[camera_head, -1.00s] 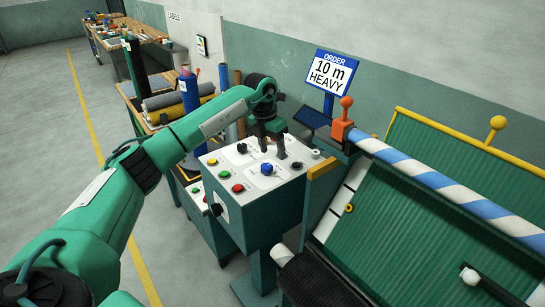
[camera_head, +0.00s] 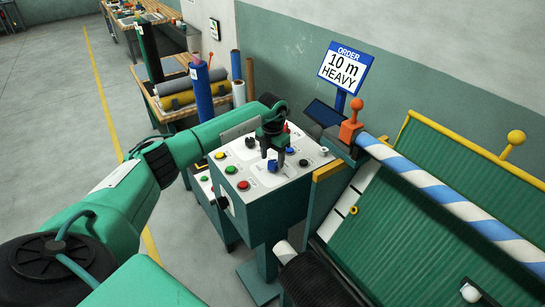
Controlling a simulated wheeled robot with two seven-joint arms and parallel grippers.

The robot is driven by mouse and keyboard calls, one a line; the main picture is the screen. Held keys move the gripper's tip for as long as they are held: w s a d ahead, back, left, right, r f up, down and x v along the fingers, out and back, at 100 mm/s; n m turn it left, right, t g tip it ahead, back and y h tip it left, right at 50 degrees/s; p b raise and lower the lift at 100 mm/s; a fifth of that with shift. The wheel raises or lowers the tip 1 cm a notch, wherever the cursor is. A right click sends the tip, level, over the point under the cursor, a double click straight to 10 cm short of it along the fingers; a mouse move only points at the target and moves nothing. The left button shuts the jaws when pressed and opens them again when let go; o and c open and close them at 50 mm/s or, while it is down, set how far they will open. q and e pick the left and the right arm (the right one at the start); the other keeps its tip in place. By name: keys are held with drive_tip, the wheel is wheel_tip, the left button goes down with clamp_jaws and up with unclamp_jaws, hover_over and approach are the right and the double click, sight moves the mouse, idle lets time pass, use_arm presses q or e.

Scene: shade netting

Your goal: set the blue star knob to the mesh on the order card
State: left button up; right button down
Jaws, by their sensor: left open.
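The blue star knob (camera_head: 272,166) sits on a white label on the sloped top of the control box (camera_head: 292,180). Which way it points is too small to tell. My left gripper (camera_head: 272,153) is open and points down just above and behind the knob, its two dark fingers apart. I cannot tell whether they touch it. A second small blue control (camera_head: 290,150) shows just right of the fingers. The order card (camera_head: 343,69) reads "ORDER 10 m HEAVY". My right gripper is out of view.
Green (camera_head: 231,170), red (camera_head: 243,185) and yellow (camera_head: 220,155) buttons and a black knob (camera_head: 249,142) share the panel. A striped roller (camera_head: 440,195) and an orange lever (camera_head: 351,118) stand to the right. Rolls of netting (camera_head: 185,95) lie behind my arm.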

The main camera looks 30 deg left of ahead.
use_arm(q)
drive_tip(key=shift+f, duration=1.15)
drive_tip(key=c, duration=1)
drive_tip(key=shift+f+m+b, duration=0.1)
drive_tip(key=shift+m+b, duration=0.4)
drive_tip(key=shift+b, duration=0.05)
drive_tip(key=m+b, duration=0.5)
drive_tip(key=b, duration=0.1)
drive_tip(key=shift+a+m+b, duration=0.15)
drive_tip(key=shift+m+b, duration=0.15)
drive_tip(key=shift+b, duration=0.05)
drive_tip(key=m+b, duration=0.2)
drive_tip(key=shift+w+m, duration=0.1)
drive_tip(key=shift+m, duration=0.2)
drive_tip(key=shift+m+b, duration=1.1)
drive_tip(key=shift+m, duration=0.7)
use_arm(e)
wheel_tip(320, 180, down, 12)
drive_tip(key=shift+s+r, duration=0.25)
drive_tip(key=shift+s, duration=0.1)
use_arm(q)
drive_tip(key=shift+r, duration=0.2)
